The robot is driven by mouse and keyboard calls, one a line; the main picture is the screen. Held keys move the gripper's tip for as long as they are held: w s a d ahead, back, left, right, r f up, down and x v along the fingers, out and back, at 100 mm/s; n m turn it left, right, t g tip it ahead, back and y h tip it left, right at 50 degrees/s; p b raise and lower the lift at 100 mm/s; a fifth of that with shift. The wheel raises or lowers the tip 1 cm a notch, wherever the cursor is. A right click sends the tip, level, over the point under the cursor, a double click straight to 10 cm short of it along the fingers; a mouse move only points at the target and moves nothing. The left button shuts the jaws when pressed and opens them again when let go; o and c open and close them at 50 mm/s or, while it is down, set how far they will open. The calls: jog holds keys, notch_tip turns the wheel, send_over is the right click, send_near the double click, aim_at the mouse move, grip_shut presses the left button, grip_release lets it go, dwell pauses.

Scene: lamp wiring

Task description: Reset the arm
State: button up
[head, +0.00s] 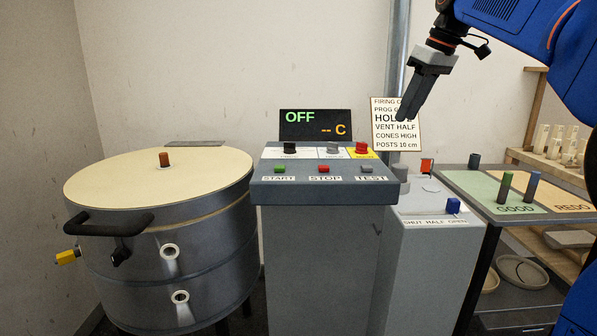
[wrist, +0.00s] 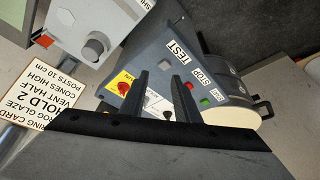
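My blue arm (head: 520,22) reaches in from the upper right of the head view. My gripper (head: 402,114) hangs tilted down to the left, in front of the firing card (head: 397,140) and above the right end of the control box. In the wrist view the two dark fingers of my gripper (wrist: 160,76) stand apart with nothing between them. The control box (head: 318,193) shows behind them, with a red knob (wrist: 123,88) on a yellow patch left of the fingers. My gripper appears clear of everything.
A round kiln (head: 160,245) with a pale lid stands at left. The control display (head: 315,124) reads OFF. A grey unit with a blue slider (head: 453,205) stands right of the box. A bench with GOOD and REDO areas (head: 513,209) holds upright pegs. A vertical pipe (head: 398,50) runs behind my gripper.

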jog(key=s+d+f+m+t+h, duration=0.1)
jog(key=s+f+m, duration=0.6)
jog(key=s+f, duration=2.7)
notch_tip(320, 180, down, 4)
jog(key=shift+d+r+m+h, duration=0.25)
jog(key=shift+d+m+h, duration=0.25)
jog(key=shift+h, duration=0.4)
